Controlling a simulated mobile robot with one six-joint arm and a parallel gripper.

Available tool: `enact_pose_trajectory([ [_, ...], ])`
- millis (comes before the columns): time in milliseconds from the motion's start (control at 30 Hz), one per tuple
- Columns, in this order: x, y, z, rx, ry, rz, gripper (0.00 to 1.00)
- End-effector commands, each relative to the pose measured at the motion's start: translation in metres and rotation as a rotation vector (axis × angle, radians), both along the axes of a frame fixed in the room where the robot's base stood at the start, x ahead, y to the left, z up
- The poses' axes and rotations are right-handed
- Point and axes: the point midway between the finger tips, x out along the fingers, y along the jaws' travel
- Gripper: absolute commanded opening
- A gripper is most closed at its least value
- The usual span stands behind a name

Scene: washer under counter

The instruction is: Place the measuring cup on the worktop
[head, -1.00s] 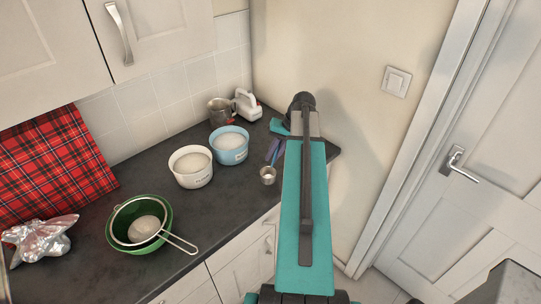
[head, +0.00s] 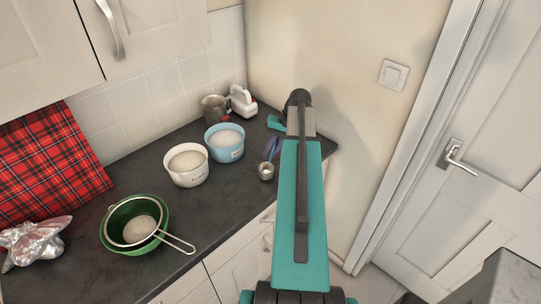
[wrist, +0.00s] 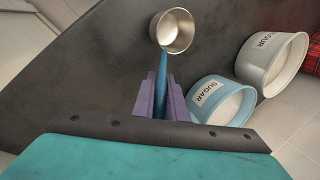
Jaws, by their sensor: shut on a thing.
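The measuring cup is a small round metal cup (head: 266,171) with a blue handle. In the wrist view the cup (wrist: 172,31) faces the camera, with its blue handle (wrist: 162,78) running down between the purple fingers. My gripper (wrist: 160,98) is shut on that handle. In the head view my gripper (head: 271,150) is partly hidden by my arm. The cup is over the dark worktop (head: 225,205), near its front edge and right of the bowls. I cannot tell whether its base touches the surface.
A white flour bowl (head: 187,178) and a blue sugar bowl (head: 225,150) stand left of the cup. A green bowl (head: 118,243) holds a sieve (head: 156,224). Worktop before the flour bowl is bare.

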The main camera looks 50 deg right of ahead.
Motion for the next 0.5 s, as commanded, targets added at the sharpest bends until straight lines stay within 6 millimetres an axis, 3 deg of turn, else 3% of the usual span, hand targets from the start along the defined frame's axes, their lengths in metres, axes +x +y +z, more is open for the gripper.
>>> enact_pose_trajectory([
  [100, -0.0010, -0.0016, -0.0114, -0.001, -0.001, -0.003, 0.00],
  [500, -0.0017, -0.0032, -0.0130, -0.001, -0.001, -0.005, 0.00],
])
